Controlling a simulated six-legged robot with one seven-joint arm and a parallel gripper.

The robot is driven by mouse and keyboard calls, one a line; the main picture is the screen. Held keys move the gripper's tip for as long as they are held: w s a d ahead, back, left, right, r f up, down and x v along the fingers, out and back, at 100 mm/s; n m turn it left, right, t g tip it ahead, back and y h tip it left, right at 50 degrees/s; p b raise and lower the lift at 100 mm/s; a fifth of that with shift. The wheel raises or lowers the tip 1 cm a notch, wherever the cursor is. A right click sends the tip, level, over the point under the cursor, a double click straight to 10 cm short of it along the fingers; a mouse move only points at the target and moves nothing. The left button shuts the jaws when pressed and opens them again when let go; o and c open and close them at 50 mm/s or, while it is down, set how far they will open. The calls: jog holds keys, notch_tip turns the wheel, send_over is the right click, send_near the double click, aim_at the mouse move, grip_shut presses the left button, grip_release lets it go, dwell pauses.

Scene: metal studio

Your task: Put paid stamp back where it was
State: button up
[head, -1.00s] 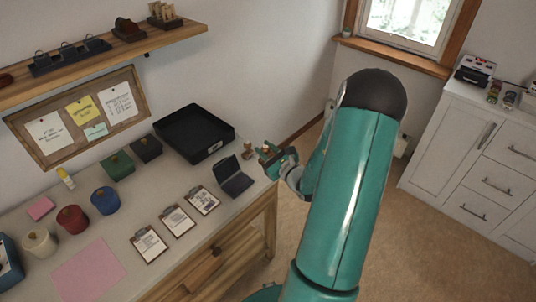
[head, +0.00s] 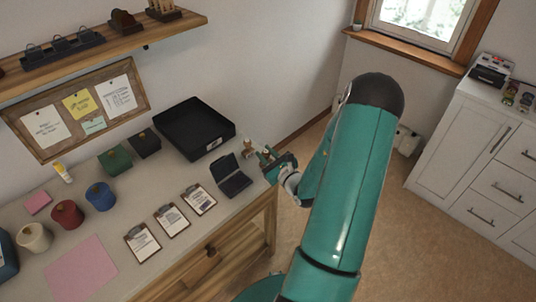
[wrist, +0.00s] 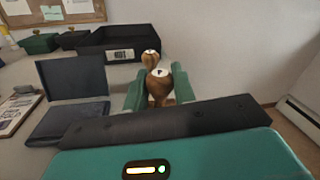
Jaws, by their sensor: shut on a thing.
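My gripper (head: 272,160) is at the right end of the desk. In the wrist view my gripper (wrist: 158,94) is shut on a stamp with a rounded wooden handle (wrist: 160,84) and a white label on top. The mark on the label is too small to read surely. A second wooden-handled stamp (wrist: 151,58) stands just behind the held one, on the desk; it also shows in the head view (head: 248,150). The held stamp's base is hidden by my gripper, so I cannot tell whether it touches the desk.
An open dark ink pad (wrist: 72,82) lies left of my gripper. A black tray (head: 195,130) stands behind it. Several clipboards (head: 171,220), small boxes and colored pots stand farther left on the desk (head: 125,212). The desk's right edge is close to my gripper.

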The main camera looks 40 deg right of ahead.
jog(key=shift+f, duration=0.35)
jog(key=shift+s+a, duration=0.15)
jog(key=shift+a, duration=0.05)
jog(key=shift+d+f, duration=0.1)
jog(key=shift+f, duration=0.1)
jog(key=o, duration=1)
